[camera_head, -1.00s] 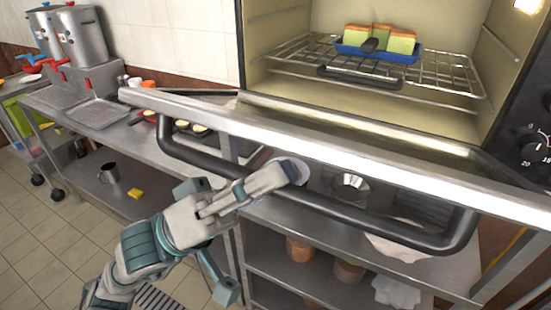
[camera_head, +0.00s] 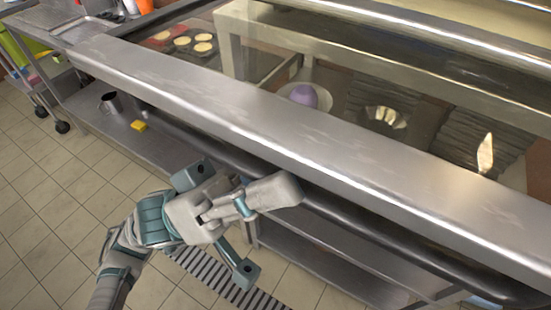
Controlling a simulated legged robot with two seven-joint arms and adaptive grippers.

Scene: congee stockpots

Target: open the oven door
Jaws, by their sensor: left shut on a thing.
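The oven door (camera_head: 300,135) is swung down, close to level, and fills the upper right of the head view. Its broad steel front edge runs diagonally across the picture, with a glass window behind it. The dark bar handle (camera_head: 365,222) runs under this edge, partly hidden by it. My left gripper (camera_head: 280,192) is at the handle, below the door edge, and is shut on the handle. The exact contact is partly hidden by its own fingers. My right gripper is not in view.
Through the glass show a muffin tray (camera_head: 188,41), a purple thing (camera_head: 303,95) and a fluted metal tin (camera_head: 386,117). A steel counter's lower shelf holds a grey mug (camera_head: 110,102) and a yellow sponge (camera_head: 138,125). Tiled floor (camera_head: 45,215) is clear at left.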

